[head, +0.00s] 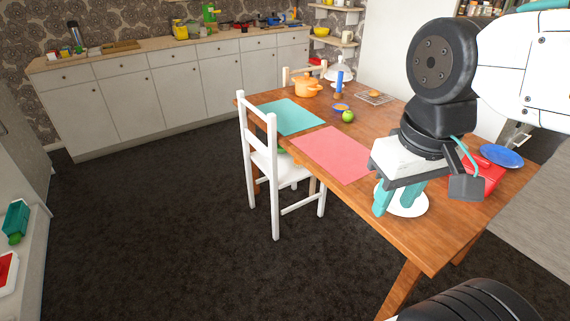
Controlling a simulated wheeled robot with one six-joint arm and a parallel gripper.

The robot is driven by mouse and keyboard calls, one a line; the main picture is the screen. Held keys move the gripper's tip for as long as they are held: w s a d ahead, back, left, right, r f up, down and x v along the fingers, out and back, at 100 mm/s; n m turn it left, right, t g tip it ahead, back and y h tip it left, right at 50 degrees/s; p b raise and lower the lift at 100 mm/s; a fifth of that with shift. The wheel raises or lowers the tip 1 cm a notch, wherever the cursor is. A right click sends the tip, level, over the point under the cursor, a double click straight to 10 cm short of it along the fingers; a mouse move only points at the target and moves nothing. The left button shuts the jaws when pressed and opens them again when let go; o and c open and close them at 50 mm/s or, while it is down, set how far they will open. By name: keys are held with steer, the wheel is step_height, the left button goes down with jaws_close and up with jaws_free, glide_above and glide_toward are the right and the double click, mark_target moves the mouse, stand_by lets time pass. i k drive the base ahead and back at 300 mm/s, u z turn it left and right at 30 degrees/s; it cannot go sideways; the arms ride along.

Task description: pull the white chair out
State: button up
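The white chair (272,178) stands upright at the near left long side of the wooden table (410,230). Its tall back faces the open floor, and the front of its seat is partly under the tabletop. A bit of green shows at the seat, too small to tell what it is. My gripper (398,198), with teal fingers, is over the table's near right part, well to the right of the chair. Its fingers are apart, with a white plate (408,210) showing behind and between them. Nothing is seen held.
Dark carpet (160,220) is clear left of the chair. White cabinets (180,95) line the back wall. The table bears teal and pink mats (335,152), an orange pot (307,87), a green apple (348,116) and a blue plate (502,156). Another chair (290,75) stands behind the table.

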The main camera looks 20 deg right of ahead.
mark_target(286, 162)
steer(key=u, duration=0.55)
steer(key=i, duration=0.65)
steer(key=u, duration=0.75)
steer(key=i, duration=0.7)
steer(key=z, duration=0.65)
steer(key=i, duration=0.9)
steer(key=z, duration=0.8)
